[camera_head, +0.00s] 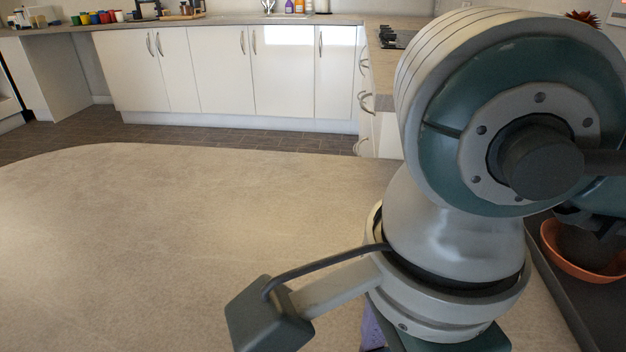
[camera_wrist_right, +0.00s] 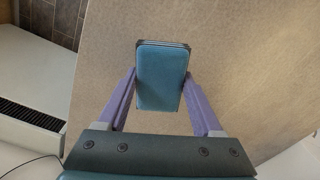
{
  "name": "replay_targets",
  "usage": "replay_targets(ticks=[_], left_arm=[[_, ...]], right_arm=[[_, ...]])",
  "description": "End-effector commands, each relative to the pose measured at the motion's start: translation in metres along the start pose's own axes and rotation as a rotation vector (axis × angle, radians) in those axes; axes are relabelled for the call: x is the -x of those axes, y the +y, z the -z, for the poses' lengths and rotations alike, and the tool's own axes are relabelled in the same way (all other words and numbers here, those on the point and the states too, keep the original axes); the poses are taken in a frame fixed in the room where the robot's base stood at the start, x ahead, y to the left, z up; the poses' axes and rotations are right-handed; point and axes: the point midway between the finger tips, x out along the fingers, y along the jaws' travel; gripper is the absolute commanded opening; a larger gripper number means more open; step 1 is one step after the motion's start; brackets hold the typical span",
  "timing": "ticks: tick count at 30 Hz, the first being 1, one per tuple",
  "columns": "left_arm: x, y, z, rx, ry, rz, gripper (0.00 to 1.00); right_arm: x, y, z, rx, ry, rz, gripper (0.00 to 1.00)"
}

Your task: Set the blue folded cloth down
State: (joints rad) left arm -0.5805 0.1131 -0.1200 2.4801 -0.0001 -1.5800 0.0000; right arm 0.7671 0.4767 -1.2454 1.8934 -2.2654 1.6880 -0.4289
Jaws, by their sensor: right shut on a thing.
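The blue folded cloth (camera_wrist_right: 161,78) is a small thick rectangle with a darker layered far edge, seen in the right wrist view. My right gripper (camera_wrist_right: 160,84) has its purple fingers closed on the cloth's two sides. The pale tan table top (camera_wrist_right: 225,60) lies beneath it; I cannot tell whether the cloth touches it. In the head view my right arm covers the right half, and only a bit of purple finger (camera_head: 372,330) shows at the bottom edge. The cloth is hidden there. My left gripper is not in view.
In the head view the tan table top (camera_head: 170,240) is bare on the left and middle. An orange bowl (camera_head: 575,268) stands at the right edge on a dark surface. White cabinets (camera_head: 220,75) with a counter stand beyond the floor.

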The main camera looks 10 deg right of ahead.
Motion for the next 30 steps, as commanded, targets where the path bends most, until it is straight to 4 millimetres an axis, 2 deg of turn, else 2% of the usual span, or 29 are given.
replay_targets(ticks=[9, 22, 23, 30], left_arm=[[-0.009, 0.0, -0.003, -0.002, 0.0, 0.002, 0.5], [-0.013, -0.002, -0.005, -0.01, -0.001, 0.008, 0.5], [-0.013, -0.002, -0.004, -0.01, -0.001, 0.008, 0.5], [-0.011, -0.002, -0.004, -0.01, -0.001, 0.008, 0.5]], right_arm=[[-0.042, 0.001, 0.0, 0.0, 0.0, -0.003, 0.14], [-0.05, 0.0, 0.0, 0.002, 0.0, 0.0, 0.14], [-0.05, 0.0, 0.0, 0.002, 0.0, 0.0, 0.69], [-0.049, 0.0, 0.0, 0.001, 0.0, 0.0, 0.96]])
